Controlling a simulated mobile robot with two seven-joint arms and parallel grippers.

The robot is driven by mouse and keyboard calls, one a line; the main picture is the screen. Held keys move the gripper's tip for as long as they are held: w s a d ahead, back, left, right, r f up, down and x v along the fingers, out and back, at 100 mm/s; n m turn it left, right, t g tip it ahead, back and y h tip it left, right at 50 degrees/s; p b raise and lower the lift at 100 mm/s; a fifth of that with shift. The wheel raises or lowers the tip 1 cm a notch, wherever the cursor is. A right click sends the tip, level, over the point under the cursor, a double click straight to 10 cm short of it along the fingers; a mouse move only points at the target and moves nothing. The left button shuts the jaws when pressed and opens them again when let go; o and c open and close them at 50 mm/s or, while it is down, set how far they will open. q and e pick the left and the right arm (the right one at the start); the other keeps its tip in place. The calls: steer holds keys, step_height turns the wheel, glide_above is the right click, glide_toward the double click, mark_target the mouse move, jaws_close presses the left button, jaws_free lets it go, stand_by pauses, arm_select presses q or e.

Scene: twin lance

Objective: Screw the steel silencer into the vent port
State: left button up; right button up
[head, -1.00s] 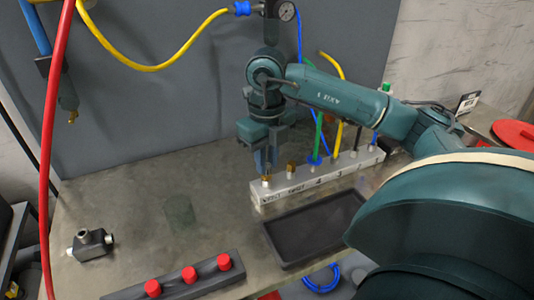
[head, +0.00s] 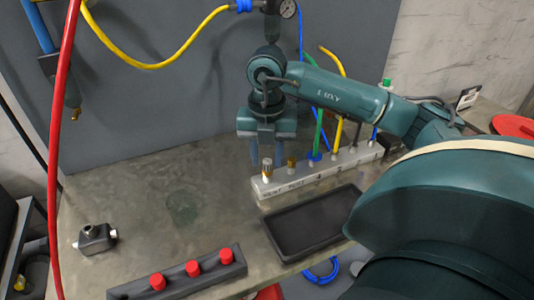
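The manifold (head: 325,172) is a pale grey bar with a row of ports along its top. A small silver and brass silencer (head: 267,169) stands upright in the port at its left end, over lettering that appears to read VENT. How deep its thread sits I cannot tell. A darker brass fitting (head: 291,162) stands in the port beside it. My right gripper (head: 267,157) points down just behind and above the silencer, its fingers spread apart with nothing visible between them. My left gripper is not in view.
Coloured hoses rise from the manifold's other ports. A black tray (head: 312,225) lies in front of it. A dark strip with red buttons (head: 195,268) is at the front edge, and a dark metal tee fitting (head: 95,239) at left. The middle-left bench is clear.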

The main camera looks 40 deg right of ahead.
steer(key=shift+f+n+b, duration=0.1)
steer(key=shift+n+b, duration=0.2)
steer(key=shift+n, duration=0.6)
steer(key=n+b, duration=0.1)
steer(key=n, duration=0.3)
steer(key=shift+n, duration=0.4)
steer(key=n+b, duration=0.1)
steer(key=n, duration=0.5)
steer(key=n+b, duration=0.1)
steer(key=n, duration=0.5)
steer(key=shift+s+n+b, duration=0.1)
steer(key=shift+n+b, duration=0.2)
steer(key=n+b, duration=0.1)
steer(key=n, duration=0.3)
steer(key=shift+n, duration=1)
steer(key=shift+c, duration=0.3)
